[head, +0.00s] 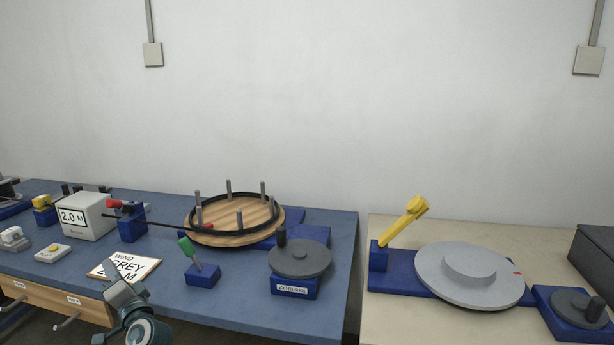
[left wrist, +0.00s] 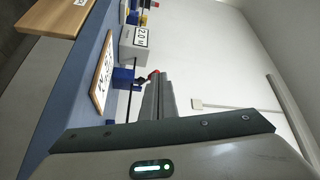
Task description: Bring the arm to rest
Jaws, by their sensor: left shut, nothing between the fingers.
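My left gripper (head: 122,288) is at the lower left of the head view, in front of the blue bench's front edge and just below the sign card as seen there. In the left wrist view its fingers (left wrist: 157,92) are together, with nothing between them. My right gripper is in neither view. The blue bench (head: 335,270) carries a wooden disc (head: 236,237) with upright pegs and a black cable ring around them. The card (head: 123,266) reads "WIND", "GREY" and a partly hidden length.
The bench holds a "2.0 M" box (head: 86,215), a green-handled lever (head: 190,250), a red-knobbed lever (head: 115,204) and a crank wheel (head: 300,259). On the right, a beige table (head: 400,315) carries a grey disc (head: 470,274) and a yellow lever (head: 405,220). A wooden drawer front (head: 50,300) is at lower left.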

